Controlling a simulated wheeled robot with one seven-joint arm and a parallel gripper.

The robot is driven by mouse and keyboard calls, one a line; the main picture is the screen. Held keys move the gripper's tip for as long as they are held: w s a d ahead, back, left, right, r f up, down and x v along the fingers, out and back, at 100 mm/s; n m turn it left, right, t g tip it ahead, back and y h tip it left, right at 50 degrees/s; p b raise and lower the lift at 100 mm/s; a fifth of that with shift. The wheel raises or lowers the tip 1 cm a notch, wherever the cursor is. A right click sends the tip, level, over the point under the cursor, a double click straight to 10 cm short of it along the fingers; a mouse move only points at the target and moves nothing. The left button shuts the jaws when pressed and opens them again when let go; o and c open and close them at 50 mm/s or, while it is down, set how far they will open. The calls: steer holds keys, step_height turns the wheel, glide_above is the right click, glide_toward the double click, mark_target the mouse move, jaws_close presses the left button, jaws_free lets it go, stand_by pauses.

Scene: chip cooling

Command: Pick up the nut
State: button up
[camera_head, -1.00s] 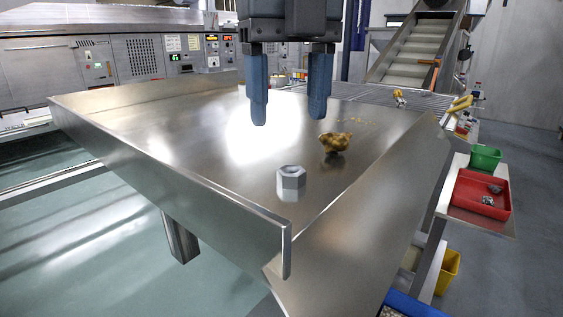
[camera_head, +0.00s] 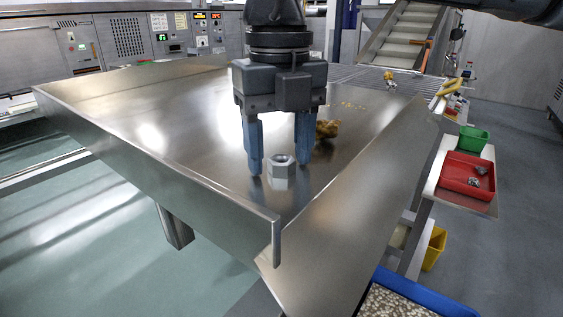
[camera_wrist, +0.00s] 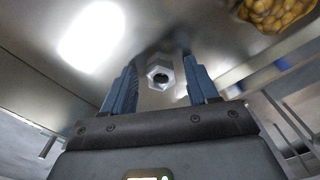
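The nut (camera_head: 281,174) is a grey metal hexagon with a hole in its top, standing on the steel tray table (camera_head: 190,128) near its front corner. It also shows in the wrist view (camera_wrist: 160,74), between the two fingers. My gripper (camera_head: 279,172) is open, fingers pointing down with blue pads. In the head view the nut sits low between the fingertips. In the wrist view there is a gap on each side of it, so neither finger appears to touch it.
A golden-brown lump (camera_head: 328,130) lies just behind the right finger; it also shows at the wrist view's upper right (camera_wrist: 272,12). Raised metal walls edge the table. A red bin (camera_head: 467,174) and a green bin (camera_head: 473,138) stand to the right. The table's left part is clear.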

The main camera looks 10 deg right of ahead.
steer(key=c, duration=1)
steer(key=shift+r, duration=0.1)
